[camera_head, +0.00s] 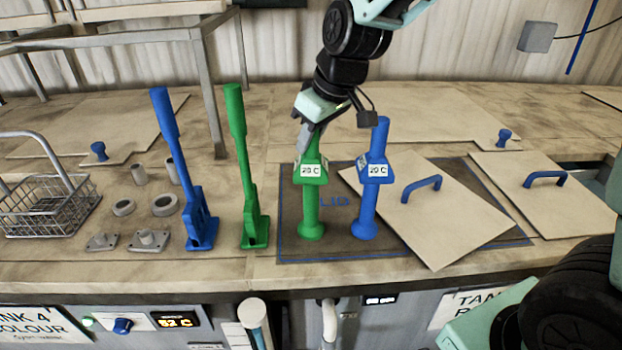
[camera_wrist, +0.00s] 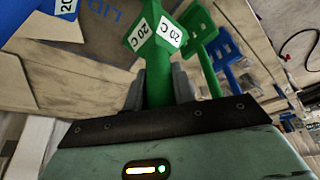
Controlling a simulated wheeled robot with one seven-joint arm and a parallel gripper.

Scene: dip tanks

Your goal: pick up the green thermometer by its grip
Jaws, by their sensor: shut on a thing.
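The green thermometer (camera_head: 310,205) stands upright on the dark mat, with a round foot and a label reading 20 C. My gripper (camera_head: 308,138) is at its upper grip, above the labelled block, and is shut on it. In the wrist view the green grip (camera_wrist: 158,88) sits between the two grey fingers of my gripper (camera_wrist: 160,90), with the labelled block (camera_wrist: 155,35) beyond them. The foot appears to rest on the mat. A blue thermometer (camera_head: 368,205), also marked 20 C, stands just to the right.
A dark mat (camera_head: 290,250) with a blue outline lies underneath. A board with a blue handle (camera_head: 440,225) overlaps its right side. Tall green (camera_head: 240,170) and blue (camera_head: 180,170) tools stand to the left, with grey parts and a wire basket (camera_head: 45,205) beyond.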

